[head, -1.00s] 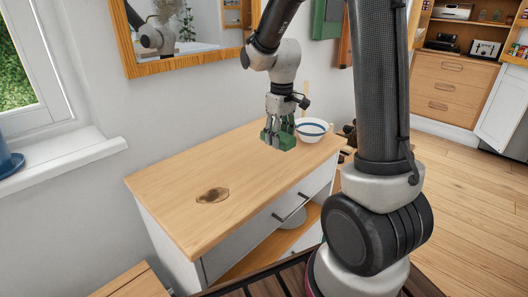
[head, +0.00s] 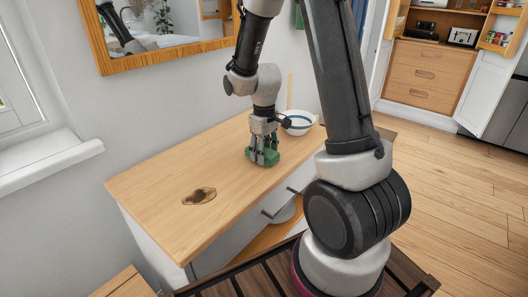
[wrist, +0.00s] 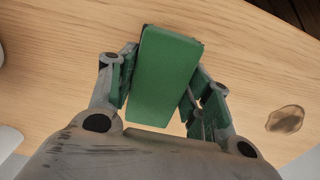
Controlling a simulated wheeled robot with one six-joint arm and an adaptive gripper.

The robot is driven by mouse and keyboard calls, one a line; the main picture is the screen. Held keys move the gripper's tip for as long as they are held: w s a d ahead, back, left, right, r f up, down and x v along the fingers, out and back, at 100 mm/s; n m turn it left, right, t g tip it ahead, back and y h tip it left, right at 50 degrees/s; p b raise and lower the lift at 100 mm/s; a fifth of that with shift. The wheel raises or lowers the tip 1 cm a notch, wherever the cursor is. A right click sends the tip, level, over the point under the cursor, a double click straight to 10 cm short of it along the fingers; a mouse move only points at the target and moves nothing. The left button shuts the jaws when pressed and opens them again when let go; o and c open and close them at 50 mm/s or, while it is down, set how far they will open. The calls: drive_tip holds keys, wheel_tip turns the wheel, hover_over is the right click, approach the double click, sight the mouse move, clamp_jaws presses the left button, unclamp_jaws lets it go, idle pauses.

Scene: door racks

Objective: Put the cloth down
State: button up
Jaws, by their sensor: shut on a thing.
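The cloth (head: 265,157) is a green, block-like piece in my gripper (head: 262,148), over the right part of the wooden cabinet top (head: 160,185). In the wrist view the cloth (wrist: 162,75) lies between the two fingers of my gripper (wrist: 160,85), which are shut on it. The cloth is low over the wood. I cannot tell whether its underside touches the top.
A white bowl with a blue band (head: 298,123) stands just behind my gripper, to the right. A brown stain (head: 199,196) marks the cabinet top at left, also in the wrist view (wrist: 285,119). Bare wood lies between cloth and stain. A framed mirror (head: 88,35) hangs behind.

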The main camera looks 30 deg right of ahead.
drive_tip(key=shift+f, duration=0.15)
drive_tip(key=o, duration=0.9)
wheel_tip(320, 180, up, 12)
drive_tip(key=s+r+m+t, duration=0.1)
drive_tip(key=s+r, duration=0.2)
drive_tip(key=s, duration=0.4)
drive_tip(key=s+r+m+t, duration=0.1)
drive_tip(key=s+r+m, duration=0.1)
drive_tip(key=s+r, duration=0.2)
drive_tip(key=s+d+r+m+t, duration=0.1)
drive_tip(key=s+r, duration=0.3)
drive_tip(key=s, duration=0.6)
drive_tip(key=shift+t, duration=0.6)
drive_tip(key=shift+o, duration=0.5)
